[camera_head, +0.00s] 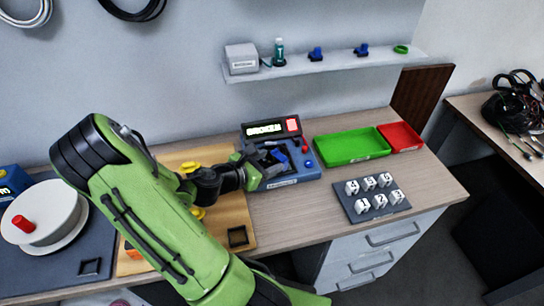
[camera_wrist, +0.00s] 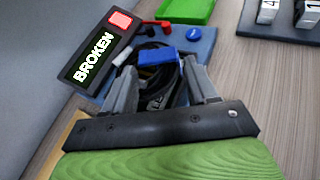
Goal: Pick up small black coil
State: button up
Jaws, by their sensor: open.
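The small black coil (camera_wrist: 152,77) lies on the blue tester base (camera_wrist: 203,45), with a blue block (camera_wrist: 156,57) beside or on it. In the wrist view, the coil shows between and just beyond the fingers of my gripper (camera_wrist: 158,92). My gripper is open, with one finger on each side of the coil. I cannot tell whether either finger touches it. In the head view, my gripper (camera_head: 259,163) reaches over the tester base (camera_head: 289,180), and it partly hides the coil.
The tester's display (camera_head: 267,130) reads "BROKEN" and stands behind the base. To the right are a green tray (camera_head: 345,147), a red tray (camera_head: 400,137) and a dark board (camera_head: 352,207) with several white numbered blocks. A wooden board (camera_head: 186,158) lies left. A shelf (camera_head: 325,65) hangs above.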

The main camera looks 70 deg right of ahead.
aim_at(277, 157)
jog(key=b+x, duration=0.1)
jog(key=x, duration=0.4)
jog(key=shift+d, duration=0.1)
jog(key=shift+r, duration=0.1)
jog(key=c, duration=1)
notch_tip(277, 157, up, 10)
jog(key=p, duration=0.4)
jog(key=shift+c, duration=0.2)
